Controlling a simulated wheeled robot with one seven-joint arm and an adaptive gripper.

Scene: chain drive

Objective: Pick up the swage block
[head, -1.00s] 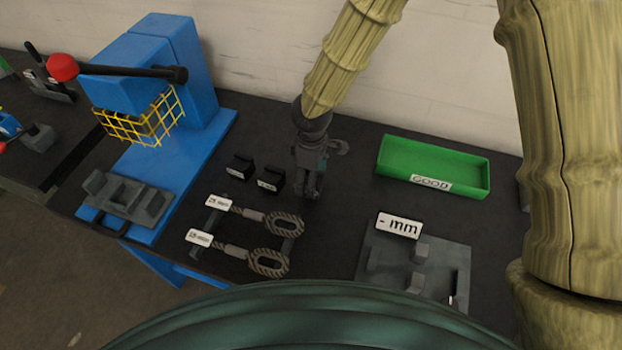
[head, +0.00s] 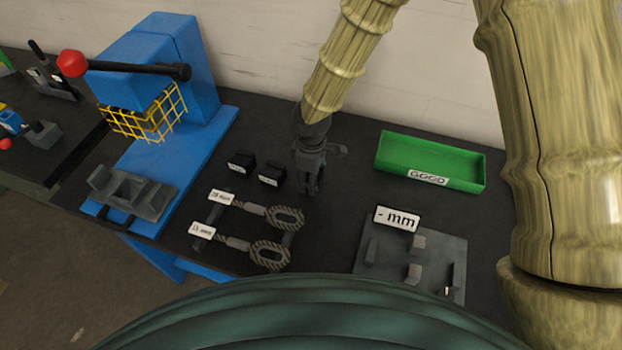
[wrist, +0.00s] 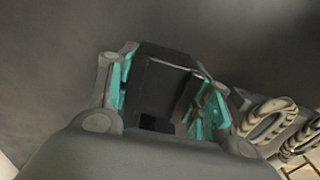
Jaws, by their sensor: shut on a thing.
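My gripper (head: 311,186) is above the dark bench top, right of two small labelled black blocks. In the wrist view, its teal-padded fingers (wrist: 166,98) are shut on a black block, the swage block (wrist: 160,84), which sits between them. In the head view I cannot make out the held block against the dark gripper. Two similar black blocks, the left one (head: 241,163) and the right one (head: 271,174), stand on the bench with white labels too small to read.
Two rope slings (head: 284,217) with labels lie on a rack in front. A green tray marked GOOD (head: 455,180) is at the right. A grey fixture plate (head: 385,268) with a "- mm" sign is front right. A blue press (head: 165,75) with a yellow guard stands left.

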